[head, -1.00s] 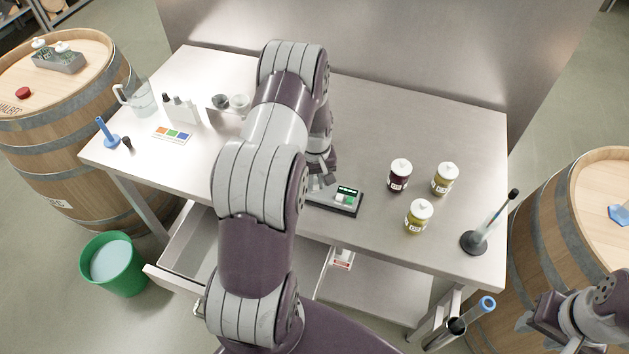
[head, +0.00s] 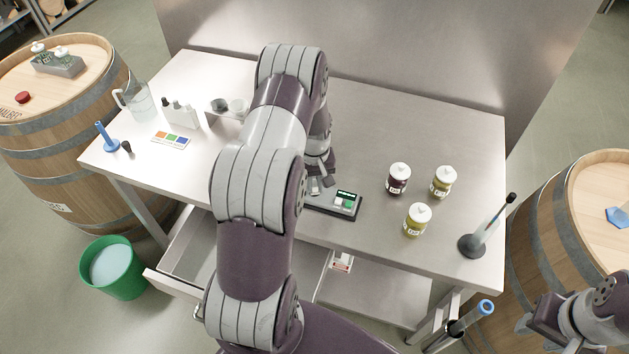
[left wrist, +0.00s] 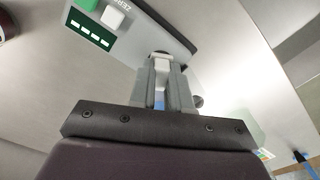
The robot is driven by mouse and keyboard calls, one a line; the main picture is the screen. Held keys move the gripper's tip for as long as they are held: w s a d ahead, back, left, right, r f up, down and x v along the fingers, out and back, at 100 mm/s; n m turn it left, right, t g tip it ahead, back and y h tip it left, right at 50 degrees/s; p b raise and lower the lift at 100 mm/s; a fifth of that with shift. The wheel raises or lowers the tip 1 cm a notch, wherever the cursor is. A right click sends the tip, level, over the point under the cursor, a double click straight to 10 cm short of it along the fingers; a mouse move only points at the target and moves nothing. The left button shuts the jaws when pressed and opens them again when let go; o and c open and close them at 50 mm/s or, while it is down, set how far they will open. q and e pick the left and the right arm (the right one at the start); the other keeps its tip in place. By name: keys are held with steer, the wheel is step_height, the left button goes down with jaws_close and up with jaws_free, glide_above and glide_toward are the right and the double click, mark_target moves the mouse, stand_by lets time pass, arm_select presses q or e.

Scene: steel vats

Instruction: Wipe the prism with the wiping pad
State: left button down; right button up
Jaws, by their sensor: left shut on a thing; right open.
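The dark instrument (head: 345,205) with a green display lies near the table's front edge, and its buttons show in the left wrist view (left wrist: 98,33). I cannot make out its prism; my left gripper and arm cover that end. My left gripper (head: 318,188) is over the instrument's left end. In the left wrist view its fingers (left wrist: 164,78) are shut on a small pale thing (left wrist: 160,63), likely the wiping pad, with blue showing between the fingers. I cannot tell whether it touches the prism. My right gripper (head: 535,318) is open at the lower right, away from the table.
Three lidded jars (head: 417,219) stand right of the instrument, with a dark-based stand (head: 473,245) at the right corner. A jug (head: 137,101), bottles and a colour card (head: 171,140) are at the left. An open drawer (head: 190,250) juts out below, beside a green bucket (head: 113,268).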

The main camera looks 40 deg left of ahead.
arm_select(q)
steer(key=shift+r+p, duration=1.8)
steer(key=shift+r, duration=0.9)
